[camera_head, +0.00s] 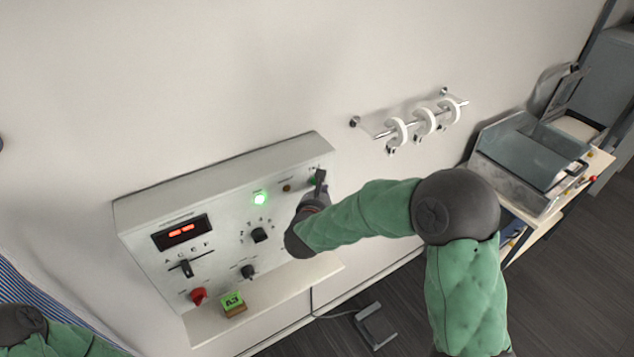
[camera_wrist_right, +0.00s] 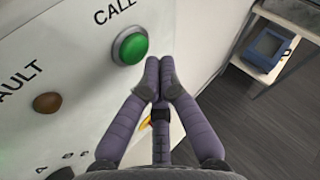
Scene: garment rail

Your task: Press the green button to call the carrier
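In the head view the button (camera_head: 312,183) is mostly hidden by my right gripper (camera_head: 320,181). In the right wrist view, the fingers of the gripper (camera_wrist_right: 160,68) are drawn together with nothing between them. Their tips are just right of the button in that picture; I cannot tell whether they touch it. My left gripper is out of view; part of my left arm shows at the lower left.
The panel carries a lit green lamp (camera_head: 260,198), a brown lamp (camera_head: 287,188), a red display (camera_head: 182,232), knobs and a red knob (camera_head: 198,296). An A3 block (camera_head: 233,303) is on the ledge below. A rail with white rings (camera_head: 424,121) and a bench with a bin (camera_head: 530,150) are right.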

